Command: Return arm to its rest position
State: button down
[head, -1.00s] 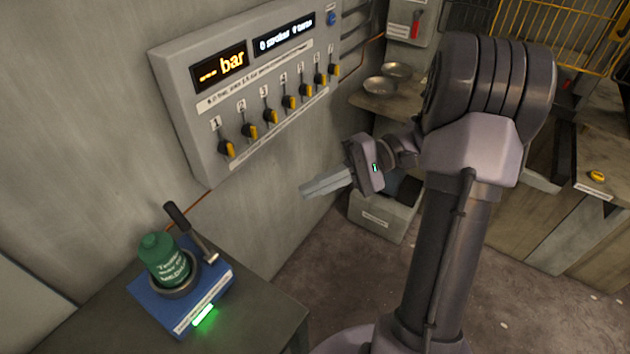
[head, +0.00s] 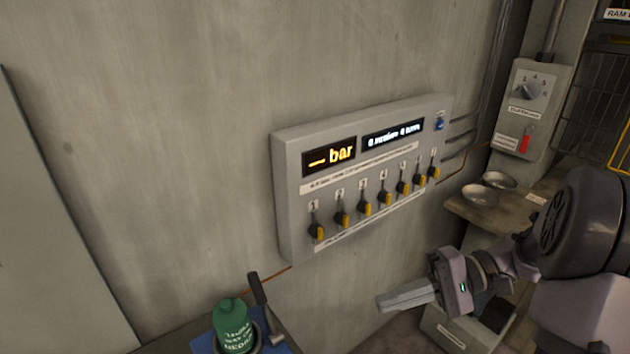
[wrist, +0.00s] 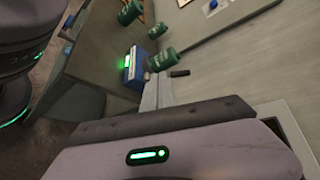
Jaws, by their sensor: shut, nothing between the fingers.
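My gripper (head: 381,302) is at the lower right of the head view, below the wall panel. Its fingers are together, point left and hold nothing. The arm is bent, with its dark, rounded joint at the right edge. In the wrist view my fingers (wrist: 157,76) show as two pale strips lying side by side. A green canister (head: 235,325) stands at the bottom of the head view, on a blue base (head: 203,345) partly cut off by the frame. My gripper is apart from it, to its right.
A grey wall panel (head: 290,190) carries several yellow-tipped levers and two lit displays. Two metal bowls (head: 480,195) sit on a shelf (head: 515,217) at right. A control box (head: 510,95) with a dial hangs above. The wrist view shows several green canisters (wrist: 131,11).

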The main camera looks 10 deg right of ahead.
jog(key=s+a+r+t+h, duration=0.3)
jog(key=s+a+t+h, duration=0.1)
jog(key=s+a+h, duration=0.6)
jog(key=a+h, duration=0.1)
jog(key=h, duration=0.1)
jog(key=shift+s+a+t+h, duration=0.15)
jog(key=shift+t+h, duration=0.25)
jog(key=shift+r, duration=0.1)
